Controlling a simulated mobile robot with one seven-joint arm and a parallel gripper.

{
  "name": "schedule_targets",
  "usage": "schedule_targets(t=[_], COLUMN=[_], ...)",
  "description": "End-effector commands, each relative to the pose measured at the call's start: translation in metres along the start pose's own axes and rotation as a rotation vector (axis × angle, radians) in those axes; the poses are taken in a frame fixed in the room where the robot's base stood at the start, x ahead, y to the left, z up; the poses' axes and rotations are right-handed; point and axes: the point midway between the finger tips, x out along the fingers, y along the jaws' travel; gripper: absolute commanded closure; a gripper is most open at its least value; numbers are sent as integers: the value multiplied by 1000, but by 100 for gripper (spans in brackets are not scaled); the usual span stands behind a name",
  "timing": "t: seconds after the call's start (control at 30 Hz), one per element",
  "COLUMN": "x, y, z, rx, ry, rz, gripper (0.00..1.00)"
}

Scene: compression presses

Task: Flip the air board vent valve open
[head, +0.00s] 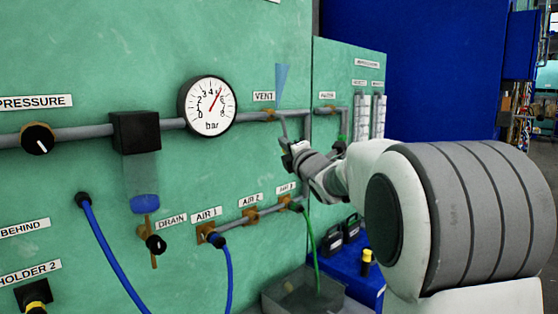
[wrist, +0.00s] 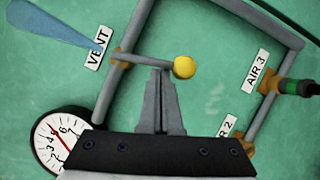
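The air board vent valve has a brass body (head: 268,114) on the grey pipe beside the VENT label (head: 263,96). In the wrist view the valve body (wrist: 120,58) carries a grey lever (wrist: 148,60) with a yellow ball end (wrist: 184,67). The lever sticks out from the pipe toward my gripper. My gripper (head: 286,147) is in front of the board, just below the vent valve. In the wrist view its fingers (wrist: 161,74) are together, with tips right at the lever near the ball. I cannot tell whether they touch it. No object shows between them.
A round pressure gauge (head: 208,105) sits left of the valve. A blue translucent cone (head: 283,84) points toward the VENT area. Below run the AIR valves (head: 251,214) with blue and green hoses. A grey bin (head: 300,292) stands low in front.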

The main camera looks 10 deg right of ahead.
Motion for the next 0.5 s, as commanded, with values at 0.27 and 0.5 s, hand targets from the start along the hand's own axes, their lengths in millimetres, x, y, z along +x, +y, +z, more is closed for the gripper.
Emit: schedule_targets(t=[0.27,0.5], x=[3,9], y=[-14,-15], z=[10,22], rx=[-162,-325], ry=[-5,-4], rz=[76,152], gripper=[100,100])
